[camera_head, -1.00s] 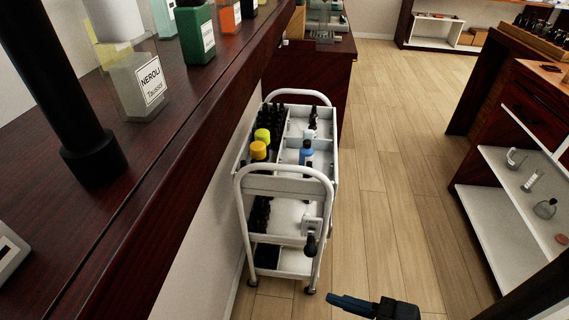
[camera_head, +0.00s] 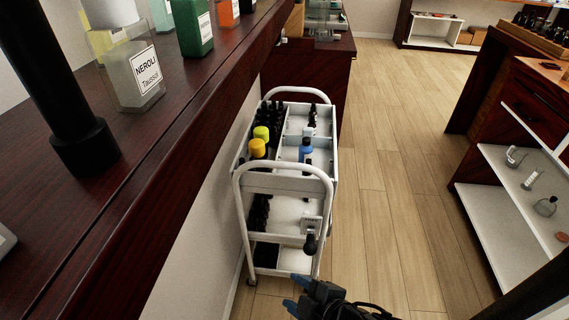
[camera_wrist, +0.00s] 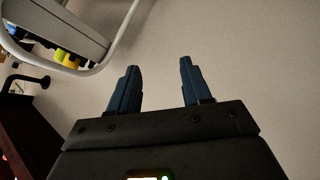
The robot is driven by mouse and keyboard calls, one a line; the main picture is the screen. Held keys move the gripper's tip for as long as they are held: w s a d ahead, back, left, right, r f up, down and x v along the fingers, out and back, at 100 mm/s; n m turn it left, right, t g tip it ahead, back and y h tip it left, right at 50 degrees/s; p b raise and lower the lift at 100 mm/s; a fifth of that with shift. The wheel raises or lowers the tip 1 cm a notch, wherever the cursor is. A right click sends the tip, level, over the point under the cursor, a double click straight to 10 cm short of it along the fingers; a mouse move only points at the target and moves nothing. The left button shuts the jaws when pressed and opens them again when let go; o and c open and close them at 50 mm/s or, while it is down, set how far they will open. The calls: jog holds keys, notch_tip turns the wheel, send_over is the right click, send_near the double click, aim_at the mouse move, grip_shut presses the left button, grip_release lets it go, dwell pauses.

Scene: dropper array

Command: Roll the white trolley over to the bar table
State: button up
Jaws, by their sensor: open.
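The white trolley (camera_head: 288,184) stands on the wood floor against the wall below the dark shelf. Its near push handle faces me, and its tiers hold black bottles, yellow-capped bottles (camera_head: 258,147) and a blue bottle (camera_head: 305,149). My gripper (camera_head: 292,304) is at the bottom of the head view, in front of the trolley's lower near end and apart from the handle. In the wrist view my gripper (camera_wrist: 156,82) is open with nothing between its fingers. The trolley's white handle tube (camera_wrist: 118,42) shows there at upper left. I cannot tell which piece of furniture is the bar table.
A dark wood shelf (camera_head: 150,170) with labelled bottles runs along the left. A dark cabinet (camera_head: 325,75) stands behind the trolley. A white shelf unit (camera_head: 500,215) stands at the right. The wood floor (camera_head: 392,160) between them is clear.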

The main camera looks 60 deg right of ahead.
jog(key=w+d+f+g+h, duration=0.2)
jog(key=w+d+f+h, duration=0.1)
jog(key=w+d, duration=0.3)
jog(key=m+g+h+b, duration=0.2)
jog(key=m+g+h, duration=0.2)
jog(key=g+h, duration=0.45)
send_near(280, 167)
jog(key=f+x, duration=0.1)
jog(key=x, duration=0.4)
jog(key=shift+w+r, duration=0.1)
jog(key=shift+r, duration=0.25)
jog(key=shift+d+h, duration=0.25)
jog(key=shift+d, duration=0.1)
jog(key=shift+d+f+p, duration=0.15)
jog(key=shift+d+f, duration=0.05)
jog(key=shift+d, duration=0.95)
jog(key=shift+d+f+p, duration=0.2)
jog(key=shift+d+f, duration=0.05)
jog(key=shift+d, duration=0.95)
jog(key=shift+d+f+p, duration=0.15)
jog(key=shift+d+f, duration=0.05)
jog(key=shift+d, duration=0.95)
jog(key=shift+c, duration=0.4)
grip_shut()
